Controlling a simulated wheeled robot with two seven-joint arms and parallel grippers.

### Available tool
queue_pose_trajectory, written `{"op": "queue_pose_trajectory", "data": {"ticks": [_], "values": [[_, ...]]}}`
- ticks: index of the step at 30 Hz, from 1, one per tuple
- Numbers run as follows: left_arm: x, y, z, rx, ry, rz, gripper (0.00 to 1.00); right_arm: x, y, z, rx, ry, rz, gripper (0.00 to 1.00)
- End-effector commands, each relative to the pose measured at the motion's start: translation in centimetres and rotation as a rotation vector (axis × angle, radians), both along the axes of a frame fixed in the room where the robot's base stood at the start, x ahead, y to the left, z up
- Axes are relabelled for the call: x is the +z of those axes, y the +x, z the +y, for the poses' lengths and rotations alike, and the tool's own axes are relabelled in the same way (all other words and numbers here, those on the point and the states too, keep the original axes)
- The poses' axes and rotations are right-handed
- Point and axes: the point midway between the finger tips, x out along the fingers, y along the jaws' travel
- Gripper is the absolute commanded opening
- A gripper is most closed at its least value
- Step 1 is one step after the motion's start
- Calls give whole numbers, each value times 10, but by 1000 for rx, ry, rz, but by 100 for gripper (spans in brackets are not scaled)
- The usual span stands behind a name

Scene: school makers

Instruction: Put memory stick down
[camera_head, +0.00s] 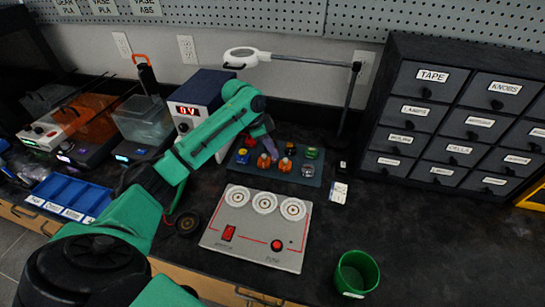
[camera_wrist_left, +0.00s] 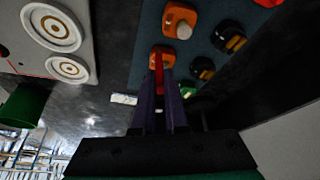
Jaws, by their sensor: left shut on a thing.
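My left gripper (camera_head: 269,150) reaches over the back edge of a dark mat (camera_head: 290,181) with several coloured knobs on it. In the left wrist view its purple fingers (camera_wrist_left: 161,82) are shut on a thin red piece (camera_wrist_left: 158,72), which I take to be the memory stick. The red piece sticks out past the fingertips, in front of an orange knob (camera_wrist_left: 162,57). Whether it touches the knob or the mat cannot be told. In the head view the fingers hide the held piece. My right gripper is not in view.
A grey fuse panel (camera_head: 255,248) with round white dials lies in front of the mat. A green cup (camera_head: 356,273) stands at front right. A drawer cabinet (camera_head: 398,68) is at back right, and a lamp stand (camera_head: 350,105) is behind the mat. The bench right of the panel is mostly clear.

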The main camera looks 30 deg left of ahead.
Motion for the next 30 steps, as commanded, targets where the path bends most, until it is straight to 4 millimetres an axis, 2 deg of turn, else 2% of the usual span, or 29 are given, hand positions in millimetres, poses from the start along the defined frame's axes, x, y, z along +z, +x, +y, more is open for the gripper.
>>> {"op": "queue_pose_trajectory", "data": {"ticks": [3, 5, 14, 15, 17, 18, 26, 30], "values": [[-26, -1, -1, -1, -1, 7, 0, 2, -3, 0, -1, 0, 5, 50], [-34, -1, 0, 1, 1, 5, 0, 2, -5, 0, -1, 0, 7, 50], [-38, -1, 0, -1, 0, 3, 0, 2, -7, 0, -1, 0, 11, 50], [-39, -1, 0, -1, 0, 3, 15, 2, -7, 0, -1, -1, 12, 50], [-38, -1, 0, -1, 0, 3, 38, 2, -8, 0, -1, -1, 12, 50], [-38, -1, 0, -1, 0, 3, 41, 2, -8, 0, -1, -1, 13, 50], [-38, -1, 0, -1, 0, 3, 41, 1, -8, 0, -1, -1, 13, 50], [-26, -2, 4, 1, 0, 2, 41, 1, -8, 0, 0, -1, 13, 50]]}}
